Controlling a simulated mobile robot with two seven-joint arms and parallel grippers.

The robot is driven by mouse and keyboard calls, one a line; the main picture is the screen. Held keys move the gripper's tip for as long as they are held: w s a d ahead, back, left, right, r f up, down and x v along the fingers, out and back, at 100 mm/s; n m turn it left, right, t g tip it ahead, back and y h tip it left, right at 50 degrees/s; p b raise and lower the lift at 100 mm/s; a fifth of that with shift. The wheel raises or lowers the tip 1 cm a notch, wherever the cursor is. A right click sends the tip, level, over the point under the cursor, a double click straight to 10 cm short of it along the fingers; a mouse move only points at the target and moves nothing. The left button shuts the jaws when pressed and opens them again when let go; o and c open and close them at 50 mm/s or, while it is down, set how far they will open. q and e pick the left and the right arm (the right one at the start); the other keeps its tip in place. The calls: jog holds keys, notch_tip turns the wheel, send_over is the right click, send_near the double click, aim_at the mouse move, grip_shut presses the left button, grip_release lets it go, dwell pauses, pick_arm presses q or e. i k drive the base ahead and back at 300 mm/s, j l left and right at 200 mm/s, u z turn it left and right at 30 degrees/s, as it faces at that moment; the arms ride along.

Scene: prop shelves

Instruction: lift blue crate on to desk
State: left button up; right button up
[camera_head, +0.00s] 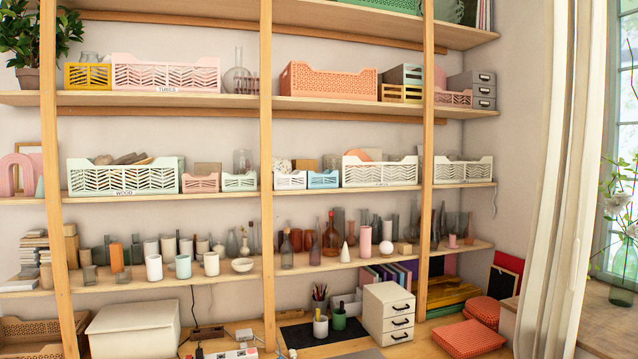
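A small light-blue crate (323,179) stands on the middle shelf, right of the central wooden post. It sits between a small white crate (290,180) on its left and a larger white crate (380,173) on its right. The wooden desk surface (425,343) shows along the bottom of the view, below the shelves; its front part is cut off by the frame. Neither of my grippers is in view.
Wooden posts (266,200) stand in front of the shelves. Bottles, cups and jars fill the shelf below the crate. The desk holds a white drawer box (388,313), a pen cup (320,325), a dark mat (300,335) and a power strip (232,353). A curtain (560,180) hangs at right.

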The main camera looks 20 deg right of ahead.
aim_at(320, 179)
jog(key=i+l+u, duration=0.1)
jog(key=l, duration=0.25)
jog(key=i+l+u, duration=0.25)
jog(key=i+l, duration=0.15)
jog(key=l, duration=0.35)
jog(key=i+l+u, duration=0.15)
jog(key=l, duration=0.2)
jog(key=i+l+u, duration=0.1)
jog(key=l, duration=0.3)
jog(key=i+l+u, duration=0.15)
jog(key=l, duration=0.25)
jog(key=i+l+u, duration=0.1)
jog(key=l, duration=0.35)
